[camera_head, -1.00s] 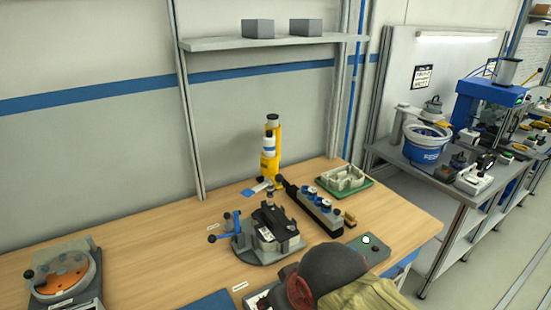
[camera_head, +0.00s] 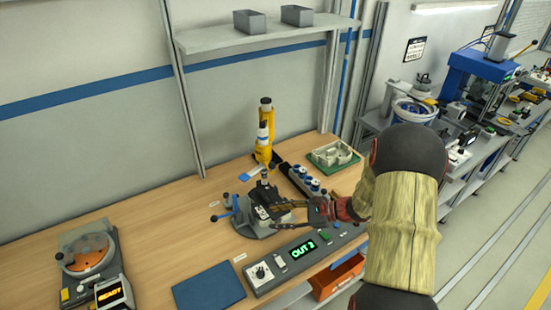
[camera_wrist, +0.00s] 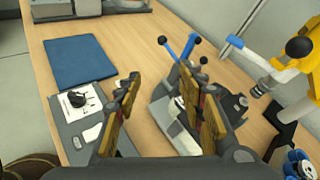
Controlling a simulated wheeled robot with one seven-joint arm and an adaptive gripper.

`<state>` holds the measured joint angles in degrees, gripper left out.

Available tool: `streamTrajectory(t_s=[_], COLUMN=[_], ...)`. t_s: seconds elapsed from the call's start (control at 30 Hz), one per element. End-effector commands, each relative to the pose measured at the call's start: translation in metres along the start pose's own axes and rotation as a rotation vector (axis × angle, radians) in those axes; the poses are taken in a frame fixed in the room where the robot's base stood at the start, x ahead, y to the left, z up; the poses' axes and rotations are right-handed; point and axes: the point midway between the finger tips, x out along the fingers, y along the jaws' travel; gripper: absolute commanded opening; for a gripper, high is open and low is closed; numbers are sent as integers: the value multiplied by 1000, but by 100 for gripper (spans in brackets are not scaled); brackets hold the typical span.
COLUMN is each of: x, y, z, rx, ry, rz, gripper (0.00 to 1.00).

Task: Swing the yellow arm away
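The yellow arm (camera_head: 263,152) stands upright at the back of the bench, with a black top and a white band. In the wrist view the yellow arm (camera_wrist: 291,70) is at the upper right, with a black ball knob and a grey tip over the bench. The dark clamping fixture (camera_head: 262,217) with blue levers stands in front of it. My gripper (camera_head: 284,207) is over the fixture's right side, apart from the yellow arm. In the wrist view my gripper (camera_wrist: 160,78) has its two fingers wide apart with nothing between them. The fingers hide part of the fixture.
A control panel (camera_head: 300,255) reading "OUT 2" lies along the front edge, beside a blue mat (camera_head: 208,287). A row of blue-topped parts (camera_head: 300,180) and a green tray (camera_head: 333,156) stand right of the yellow arm. An orange-disc unit (camera_head: 88,255) stands at left.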

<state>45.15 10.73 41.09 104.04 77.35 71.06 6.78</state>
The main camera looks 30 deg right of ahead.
Motion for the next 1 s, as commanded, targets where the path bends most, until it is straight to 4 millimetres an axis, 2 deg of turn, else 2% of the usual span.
streamTrajectory(t_s=[0.03, 0.13, 0.2, 0.3, 0.47, 1.0], x=[-1, -3, -12, -27, -33, 27], y=[-24, -70, -102, -134, -148, -179], z=[-7, -10, -3, 10, 21, 35], rx=[67, 144, 165, 180, 206, 208], ry=[-40, -119, -167, -223, -275, -274], rz=[-90, -248, -341, -436, -479, -473], gripper=[40, 40, 40, 40, 40, 40])
